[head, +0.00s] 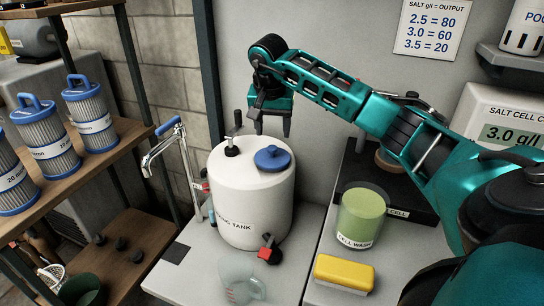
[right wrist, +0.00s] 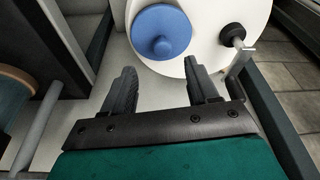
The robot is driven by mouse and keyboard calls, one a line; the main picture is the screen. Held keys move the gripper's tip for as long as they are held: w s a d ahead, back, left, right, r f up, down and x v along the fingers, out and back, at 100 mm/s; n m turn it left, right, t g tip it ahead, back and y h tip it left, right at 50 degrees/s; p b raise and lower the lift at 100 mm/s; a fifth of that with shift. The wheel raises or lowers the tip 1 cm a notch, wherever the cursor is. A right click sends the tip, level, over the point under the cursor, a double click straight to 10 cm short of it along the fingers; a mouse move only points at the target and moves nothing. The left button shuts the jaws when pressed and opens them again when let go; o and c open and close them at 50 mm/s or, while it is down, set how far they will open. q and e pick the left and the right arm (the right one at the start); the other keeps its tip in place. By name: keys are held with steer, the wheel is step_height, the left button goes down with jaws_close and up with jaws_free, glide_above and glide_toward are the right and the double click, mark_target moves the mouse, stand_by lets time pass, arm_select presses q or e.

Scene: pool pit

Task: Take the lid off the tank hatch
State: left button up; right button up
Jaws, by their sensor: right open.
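The white tank (head: 250,205) stands on the light bench in the head view. Its round blue lid (head: 272,160) with a small knob sits on top, over the hatch. The hatch opening is hidden under the lid. My right gripper (head: 271,128) is above and behind the lid, with its fingers pointing down, open and empty. In the right wrist view the blue lid (right wrist: 160,30) lies just beyond the two spread fingertips (right wrist: 160,66), between their lines and apart from them. My left gripper is not in view.
A black cap with a stem (head: 231,147) stands on the tank top, left of the lid. A tap (head: 165,140) is to the left. A green cell wash cup (head: 361,215), a clear jug (head: 240,280) and a yellow sponge (head: 343,272) are on the bench.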

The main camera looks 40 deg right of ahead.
mark_target(272, 147)
steer(key=shift+x, duration=3.05)
steer(key=shift+w+a, duration=0.1)
steer(key=shift+a, duration=0.1)
steer(key=shift+c, duration=0.4)
jaws_close()
